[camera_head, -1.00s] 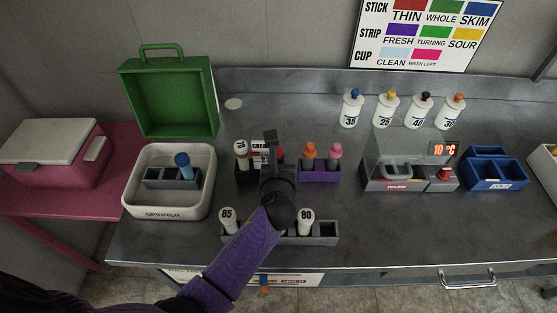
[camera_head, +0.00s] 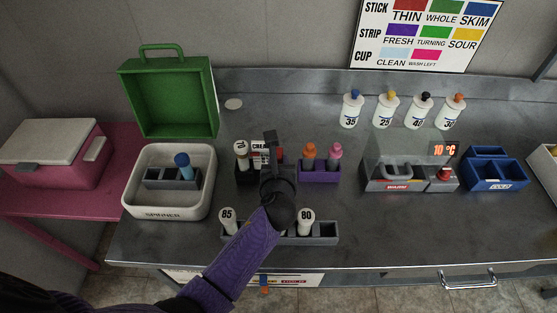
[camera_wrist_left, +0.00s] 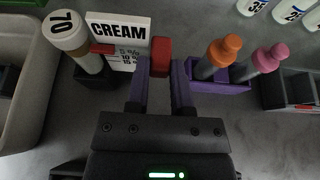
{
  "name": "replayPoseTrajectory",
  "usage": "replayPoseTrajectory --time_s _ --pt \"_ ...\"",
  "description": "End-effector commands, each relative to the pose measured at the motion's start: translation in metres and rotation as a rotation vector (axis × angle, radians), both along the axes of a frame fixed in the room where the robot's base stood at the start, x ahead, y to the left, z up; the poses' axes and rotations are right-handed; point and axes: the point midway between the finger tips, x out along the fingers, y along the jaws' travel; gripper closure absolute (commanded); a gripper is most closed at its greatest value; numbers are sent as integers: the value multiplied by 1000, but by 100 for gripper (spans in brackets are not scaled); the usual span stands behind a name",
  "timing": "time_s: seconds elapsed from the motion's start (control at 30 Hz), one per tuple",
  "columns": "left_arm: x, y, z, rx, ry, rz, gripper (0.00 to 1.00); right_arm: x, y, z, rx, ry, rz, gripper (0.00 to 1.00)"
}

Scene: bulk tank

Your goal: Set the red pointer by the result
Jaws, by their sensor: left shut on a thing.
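My left gripper (camera_wrist_left: 160,88) is shut on a red block (camera_wrist_left: 160,57), which I take to be the red pointer's grip, at the right edge of the white CREAM card (camera_wrist_left: 120,36). A smaller red piece (camera_wrist_left: 102,48) shows at the card's left edge; I cannot tell if it joins the block. The gripper hides some of the card's scale. In the head view my left gripper (camera_head: 270,142) reaches over the middle of the bench and partly covers the card (camera_head: 259,147). A tube marked 70 (camera_wrist_left: 66,38) leans left of the card. My right gripper is not in view.
A purple rack (camera_head: 318,176) with orange and pink tubes stands close right of the gripper. The grey front rack (camera_head: 325,236) holds tubes 85 and 80.

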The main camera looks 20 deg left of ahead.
Motion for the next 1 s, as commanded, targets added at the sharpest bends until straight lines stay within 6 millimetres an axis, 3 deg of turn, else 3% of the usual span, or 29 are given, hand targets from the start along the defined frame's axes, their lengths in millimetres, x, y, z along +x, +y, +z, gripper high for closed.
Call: replayPoseTrajectory --time_s 0.77,0.8,0.93,1.0 --pt "0 0 -12 1 -1 0 100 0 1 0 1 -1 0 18" --pt "0 0 -12 0 -1 0 66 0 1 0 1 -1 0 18" --pt "0 0 -12 0 -1 0 38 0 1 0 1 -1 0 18" --pt "0 0 -12 0 -1 0 35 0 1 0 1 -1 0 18"
